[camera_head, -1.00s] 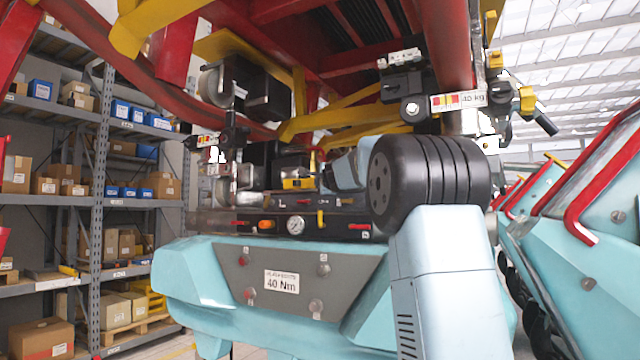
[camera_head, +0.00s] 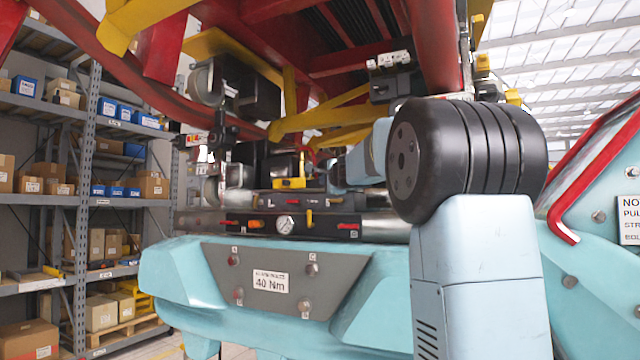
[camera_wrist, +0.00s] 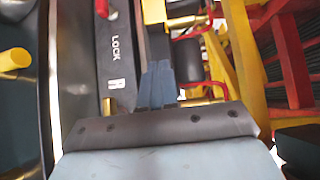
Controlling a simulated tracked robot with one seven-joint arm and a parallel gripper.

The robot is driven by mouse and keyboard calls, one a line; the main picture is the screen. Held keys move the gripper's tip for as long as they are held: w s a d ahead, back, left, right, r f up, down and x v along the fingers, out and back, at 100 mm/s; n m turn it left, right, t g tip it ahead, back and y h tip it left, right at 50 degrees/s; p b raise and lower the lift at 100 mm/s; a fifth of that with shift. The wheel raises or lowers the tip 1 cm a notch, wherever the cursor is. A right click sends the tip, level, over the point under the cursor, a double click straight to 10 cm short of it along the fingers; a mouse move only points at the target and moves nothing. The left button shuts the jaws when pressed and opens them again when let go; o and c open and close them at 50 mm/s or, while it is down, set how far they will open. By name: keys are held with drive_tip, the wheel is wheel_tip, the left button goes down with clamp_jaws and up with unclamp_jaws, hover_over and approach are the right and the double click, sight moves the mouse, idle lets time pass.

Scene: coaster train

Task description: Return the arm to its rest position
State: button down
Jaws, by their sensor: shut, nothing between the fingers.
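My gripper (camera_wrist: 157,88) shows in the wrist view as two blue-grey fingers shut together, with nothing between them. Behind its tips is a dark panel marked "LOCK" and "R" (camera_wrist: 112,50), with brass-coloured pins beside it. Whether the fingers touch any of this I cannot tell. In the head view my light-blue arm (camera_head: 468,270) rises at the right, with a big black ribbed joint (camera_head: 465,160). My forearm reaches away under the red and yellow train frame, and the joint hides its surroundings. The gripper itself is not clearly visible there.
A red and yellow train underside (camera_head: 290,30) hangs low over the arm. A black valve panel with a gauge (camera_head: 286,224) sits above a teal body marked 40 Nm (camera_head: 270,281). Shelves with boxes (camera_head: 115,190) stand left. A red rail (camera_head: 590,170) is close at right.

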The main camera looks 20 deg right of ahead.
drive_tip(key=s+a+f+n+g+y, duration=0.25)
drive_tip(key=s+a+f+n, duration=0.45)
drive_tip(key=s, duration=0.4)
drive_tip(key=s+a+f+n+g+y, duration=0.2)
drive_tip(key=s+a+f+n+g, duration=0.15)
drive_tip(key=s+a+f, duration=0.5)
drive_tip(key=s+f+n+g+h, duration=0.1)
drive_tip(key=s+f+n+g, duration=0.2)
drive_tip(key=s+f, duration=0.7)
drive_tip(key=s+f+n+g+h, duration=0.2)
drive_tip(key=s+f+n, duration=0.3)
drive_tip(key=s+f, duration=0.6)
drive_tip(key=s+g, duration=0.1)
drive_tip(key=s, duration=0.4)
drive_tip(key=shift+a, duration=0.15)
